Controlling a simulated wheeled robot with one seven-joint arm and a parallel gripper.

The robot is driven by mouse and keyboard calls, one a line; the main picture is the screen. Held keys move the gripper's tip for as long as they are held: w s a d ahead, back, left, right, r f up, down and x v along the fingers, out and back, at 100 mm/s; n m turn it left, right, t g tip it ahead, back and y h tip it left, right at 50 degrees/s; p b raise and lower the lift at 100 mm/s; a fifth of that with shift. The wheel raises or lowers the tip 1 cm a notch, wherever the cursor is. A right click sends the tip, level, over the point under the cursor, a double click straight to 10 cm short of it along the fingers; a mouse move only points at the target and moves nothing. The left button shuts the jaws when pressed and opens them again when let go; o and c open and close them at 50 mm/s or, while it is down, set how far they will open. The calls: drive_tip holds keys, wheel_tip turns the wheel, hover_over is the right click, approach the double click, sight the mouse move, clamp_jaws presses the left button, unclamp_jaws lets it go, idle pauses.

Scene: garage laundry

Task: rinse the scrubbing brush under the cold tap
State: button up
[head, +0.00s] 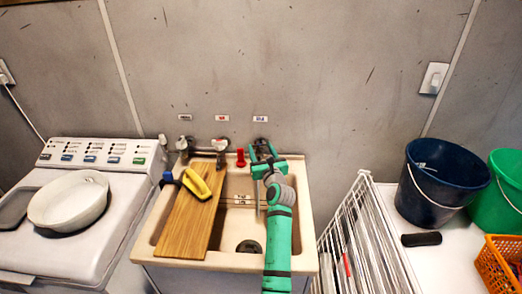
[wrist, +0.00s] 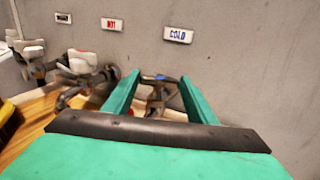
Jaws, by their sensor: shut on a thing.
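The scrubbing brush (head: 197,184), yellow with a dark part, lies on a wooden board across the left of the sink. A yellow and dark edge of it shows at the far left of the wrist view (wrist: 8,122). My gripper (head: 264,160) is at the cold tap, below the blue COLD label (head: 260,119). In the wrist view, its green fingers close on the cold tap (wrist: 160,92), which they partly hide. A thin pale vertical streak shows below the gripper in the head view; I cannot tell whether it is water.
The sink (head: 303,225) has a dark drain (head: 248,247). The wooden board (head: 187,228) covers its left side. Other taps (head: 220,148) and a red item (head: 240,158) stand along the back. A washing machine (head: 75,240) is left; a rack (head: 352,240) and blue bucket (head: 440,185) are right.

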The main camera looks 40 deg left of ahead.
drive_tip(key=o, duration=1.1)
drive_tip(key=shift+d, duration=0.1)
drive_tip(key=shift+c, duration=0.2)
drive_tip(key=v, duration=1.1)
